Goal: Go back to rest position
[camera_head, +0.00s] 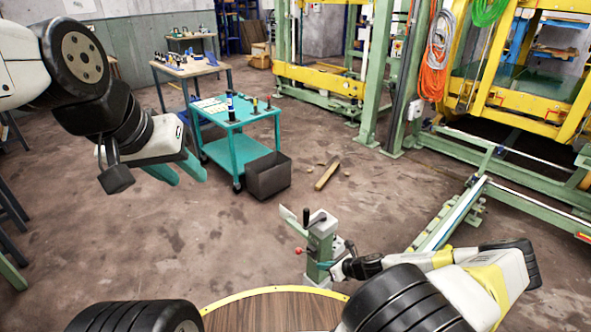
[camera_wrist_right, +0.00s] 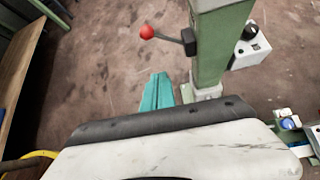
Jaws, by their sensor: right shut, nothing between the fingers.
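My left gripper (camera_head: 190,180) is raised at the left of the head view, over bare floor. Its two teal fingers stand apart with nothing between them. My right gripper (camera_head: 324,265) is low beside a green post (camera_head: 321,242) with a red-knobbed lever, just beyond the round wooden top. Its teal fingers also show in the right wrist view (camera_wrist_right: 157,92), together and empty, beside the post (camera_wrist_right: 222,45). The red knob (camera_wrist_right: 147,32) is up and left of them. I cannot tell whether the fingers touch the post.
A teal cart (camera_head: 235,120) with small items and a dark bin (camera_head: 268,176) stand beyond the post. A green rail (camera_head: 446,215) runs at the right, towards the yellow-and-green frame (camera_head: 490,95). The floor at left centre is clear.

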